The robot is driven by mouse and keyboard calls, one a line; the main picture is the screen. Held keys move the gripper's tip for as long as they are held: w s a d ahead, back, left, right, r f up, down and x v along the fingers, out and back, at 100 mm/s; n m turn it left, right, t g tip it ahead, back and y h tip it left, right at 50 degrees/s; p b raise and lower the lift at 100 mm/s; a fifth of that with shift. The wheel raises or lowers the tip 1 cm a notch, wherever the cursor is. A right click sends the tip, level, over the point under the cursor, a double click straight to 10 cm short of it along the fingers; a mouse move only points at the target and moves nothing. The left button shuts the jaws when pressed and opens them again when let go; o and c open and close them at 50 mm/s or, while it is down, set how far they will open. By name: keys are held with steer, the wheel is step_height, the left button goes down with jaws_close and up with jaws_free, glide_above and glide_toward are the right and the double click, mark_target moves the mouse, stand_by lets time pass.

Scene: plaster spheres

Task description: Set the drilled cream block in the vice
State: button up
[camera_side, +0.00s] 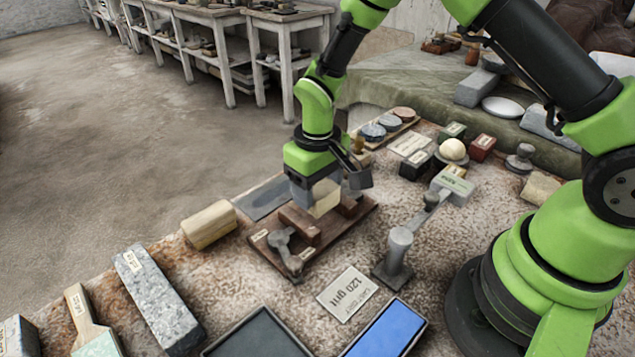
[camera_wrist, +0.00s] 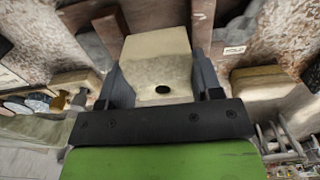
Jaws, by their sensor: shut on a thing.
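The cream block (camera_side: 325,199) is between the fingers of my gripper (camera_side: 323,190), which is shut on it. In the wrist view the block (camera_wrist: 157,50) shows a dark drilled hole (camera_wrist: 162,89) in its near face, with a finger on each side. The vice (camera_side: 270,251) is a dark wooden base with brown jaws and a grey lever (camera_side: 284,243) at its front. The block is over the vice, by the gap between the front jaw (camera_side: 299,224) and the rear jaw (camera_side: 348,207). I cannot tell whether its underside touches the base.
A tan block (camera_side: 208,224) lies left of the vice, and a dark flat plate (camera_side: 262,196) lies behind it. A grey post tool (camera_side: 397,252) stands close on the right. A 120 grit card (camera_side: 347,293) and a blue-filled tray (camera_side: 387,331) lie in front.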

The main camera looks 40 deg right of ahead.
steer(key=shift+f, duration=1.1)
steer(key=o, duration=1.2)
steer(key=shift+r, duration=2)
